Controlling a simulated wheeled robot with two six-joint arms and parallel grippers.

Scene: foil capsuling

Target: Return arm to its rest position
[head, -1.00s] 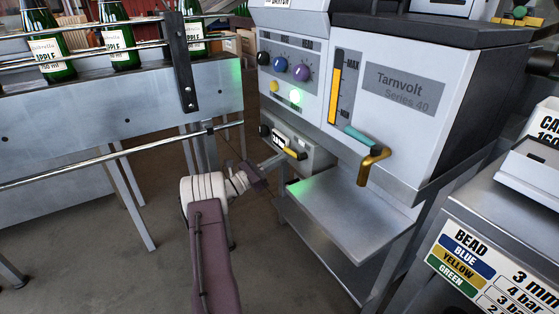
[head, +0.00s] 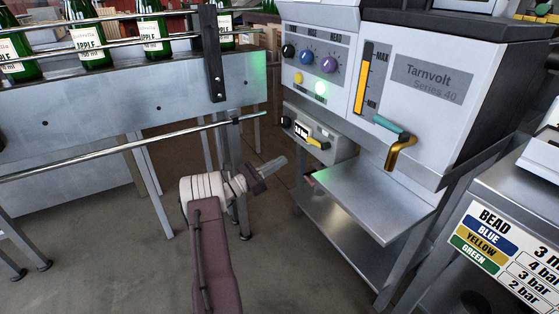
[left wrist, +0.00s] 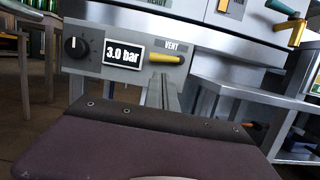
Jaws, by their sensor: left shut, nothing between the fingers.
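My left gripper (head: 275,165) is shut and empty. It hangs in the open space between the conveyor and the Tarnvolt machine (head: 436,112), apart from both. In the left wrist view its closed fingers (left wrist: 168,92) point toward the machine's lower control box, which shows a 3.0 bar display (left wrist: 123,55), a black knob (left wrist: 76,46) and a yellow vent lever (left wrist: 166,58). My right gripper is in neither current view.
Green bottles (head: 93,45) stand on the conveyor (head: 110,108) at left, with a rail (head: 110,150) along its front. A steel shelf (head: 375,195) juts out below the machine. A bead chart (head: 500,240) is at lower right. Open floor (head: 110,265) lies at lower left.

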